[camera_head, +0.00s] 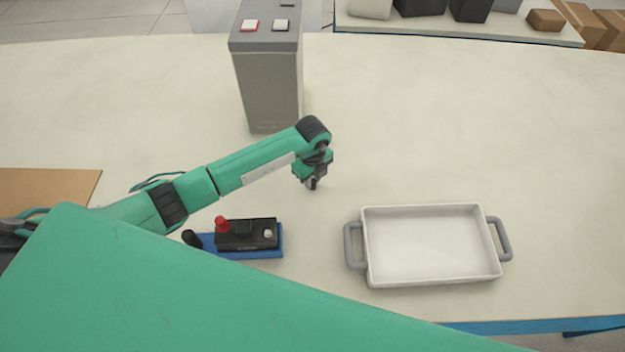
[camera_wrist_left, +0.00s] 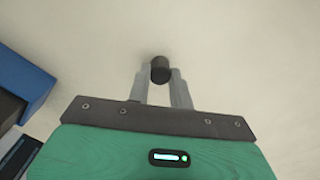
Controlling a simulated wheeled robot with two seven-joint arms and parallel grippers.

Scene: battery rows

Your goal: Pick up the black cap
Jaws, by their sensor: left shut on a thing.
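The black cap (camera_wrist_left: 160,69) is a small dark cylinder between the fingertips of my left gripper (camera_wrist_left: 161,80) in the left wrist view. The fingers are shut on it. In the head view my left gripper (camera_head: 312,184) points down over the pale table, right of and behind the battery; the cap there is too small to make out clearly. The black battery (camera_head: 245,243) sits on a blue base (camera_head: 270,254), with a red cap (camera_head: 221,223) at its left and a bare silver terminal (camera_head: 268,233) at its right. My right gripper is not in view.
A white tray (camera_head: 430,281) with grey handles stands on the table (camera_head: 440,120) at right, empty. A grey box (camera_head: 268,85) with red and white buttons stands behind my arm. A dark cylinder (camera_head: 191,238) is at the blue base's left end.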

